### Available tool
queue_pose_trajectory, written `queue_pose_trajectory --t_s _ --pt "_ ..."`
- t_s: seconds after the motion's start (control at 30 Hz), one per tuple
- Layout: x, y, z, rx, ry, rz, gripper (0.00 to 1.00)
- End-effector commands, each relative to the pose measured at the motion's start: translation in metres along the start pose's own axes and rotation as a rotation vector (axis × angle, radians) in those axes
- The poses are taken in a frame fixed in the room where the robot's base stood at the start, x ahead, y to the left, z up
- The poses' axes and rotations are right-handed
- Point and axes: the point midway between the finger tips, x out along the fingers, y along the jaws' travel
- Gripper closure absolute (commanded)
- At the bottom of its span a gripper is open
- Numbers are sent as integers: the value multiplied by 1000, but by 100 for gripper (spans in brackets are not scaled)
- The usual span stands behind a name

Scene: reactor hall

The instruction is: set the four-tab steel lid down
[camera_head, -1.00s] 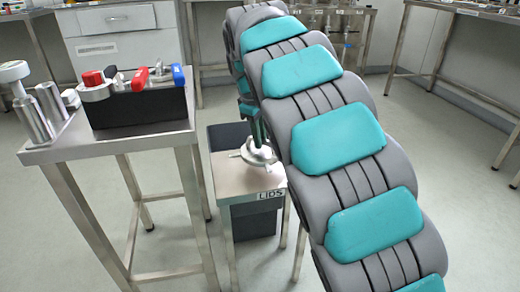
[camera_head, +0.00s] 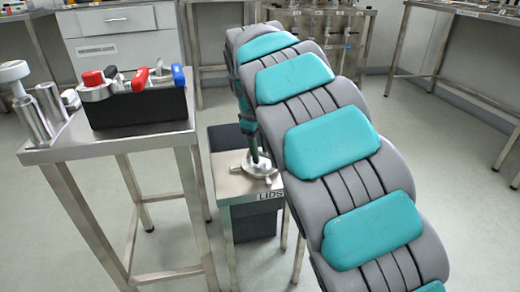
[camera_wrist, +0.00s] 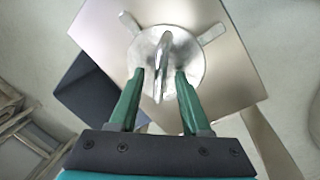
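The four-tab steel lid (camera_head: 262,172) is a round silver disc with tabs and an upright handle. It lies flat on the small steel table marked LIDS (camera_head: 226,187). In the wrist view, the lid (camera_wrist: 183,52) has its ring-like handle (camera_wrist: 161,68) seen nearly edge-on. My gripper (camera_wrist: 160,78) has its two green fingers apart, one on each side of the handle, with a gap showing on both sides. Two tabs show clearly at the far side; the fingers partly hide the near side. In the head view my gripper (camera_head: 255,160) is just above the lid, its fingertips too small to read.
A dark box (camera_wrist: 88,88) is behind and below the small table.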

Motion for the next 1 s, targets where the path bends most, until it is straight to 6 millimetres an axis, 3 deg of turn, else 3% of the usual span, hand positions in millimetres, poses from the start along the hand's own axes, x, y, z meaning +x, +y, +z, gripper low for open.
queue_pose_trajectory --t_s 0.37,0.8,1.0 --pt "-10 1 0 0 1 1 52" --pt "-91 1 -1 -1 4 2 52" --pt "-113 1 -1 0 1 1 52"
